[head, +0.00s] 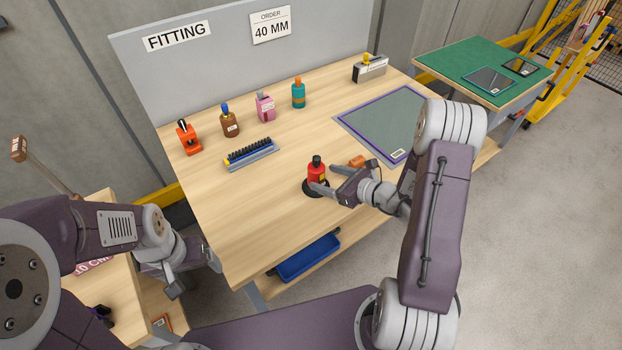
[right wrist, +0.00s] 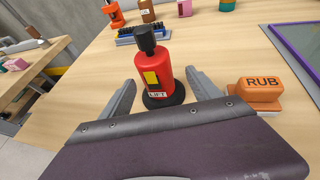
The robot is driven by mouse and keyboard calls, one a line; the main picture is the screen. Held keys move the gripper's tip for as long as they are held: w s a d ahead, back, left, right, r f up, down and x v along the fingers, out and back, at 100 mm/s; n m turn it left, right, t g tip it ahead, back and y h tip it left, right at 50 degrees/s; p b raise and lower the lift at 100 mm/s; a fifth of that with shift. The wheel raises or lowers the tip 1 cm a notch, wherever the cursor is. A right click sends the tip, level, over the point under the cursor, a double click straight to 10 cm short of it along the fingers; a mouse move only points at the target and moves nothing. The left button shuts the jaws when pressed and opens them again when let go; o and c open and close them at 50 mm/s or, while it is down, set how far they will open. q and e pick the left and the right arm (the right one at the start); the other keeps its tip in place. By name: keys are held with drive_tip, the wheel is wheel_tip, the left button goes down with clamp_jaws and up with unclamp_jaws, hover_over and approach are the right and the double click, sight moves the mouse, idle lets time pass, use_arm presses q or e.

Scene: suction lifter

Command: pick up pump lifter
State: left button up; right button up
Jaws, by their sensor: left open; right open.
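The pump lifter (head: 317,172) is a red body with a black knob on top and a black round base. It stands upright on the wooden bench (head: 250,210). In the right wrist view the lifter (right wrist: 158,73) shows a yellow patch and a "LIFT" label. My right gripper (head: 325,179) is open, low over the bench, with one finger on each side of the lifter. In the right wrist view its fingers appear apart from the red body. My left gripper (head: 194,276) is open and empty, off the bench's left edge.
An orange "RUB" block (right wrist: 260,93) sits just right of my right gripper. A rack (head: 251,154) and several bottles, including a teal one (head: 298,94), stand behind. A purple-framed grey panel (head: 385,118) lies to the right. A blue bin (head: 307,258) is under the bench.

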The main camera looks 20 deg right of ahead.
sight(309, 172)
drive_tip(key=shift+w+a+f, duration=0.3)
drive_tip(key=shift+w+a, duration=0.05)
drive_tip(key=shift+w, duration=0.15)
drive_tip(key=shift+a+p+x, duration=0.25)
drive_tip(key=shift+p+x, duration=0.25)
drive_tip(key=shift+x, duration=2.55)
drive_tip(key=shift+s+r, duration=0.1)
drive_tip(key=shift+r, duration=0.15)
clamp_jaws()
wheel_tip(309, 172, up, 4)
drive_tip(key=shift+r, duration=0.25)
drive_tip(key=d+r, duration=0.6)
drive_tip(key=d, duration=0.5)
drive_tip(key=shift+w+d+r, duration=0.2)
drive_tip(key=shift+w+d, duration=0.1)
drive_tip(key=shift+d, duration=0.05)
